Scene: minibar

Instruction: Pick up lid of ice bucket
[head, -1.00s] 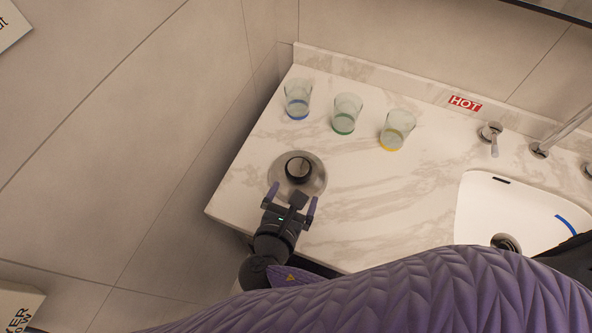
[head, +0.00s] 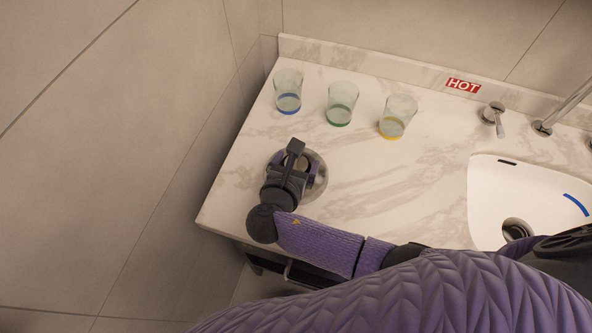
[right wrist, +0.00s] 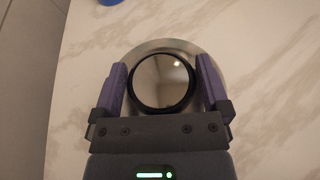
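The ice bucket's round steel lid (head: 321,174) is on the left part of the marble counter, partly hidden by my right gripper (head: 297,160) in the head view. In the right wrist view the lid's shiny rim (right wrist: 170,46) surrounds a round black-edged knob (right wrist: 163,82) with a mirror-like top. My right gripper is open, one purple finger on each side of the knob, apart from it. The bucket's body cannot be made out under the lid. My left gripper is in neither view.
Three glasses stand behind the lid: blue-based (head: 288,92), green-based (head: 341,103) and yellow-based (head: 397,116). A white sink (head: 487,200) with a tap (head: 543,127) is at the right. A tiled wall is left of the counter (head: 400,180). The counter between lid and sink is clear.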

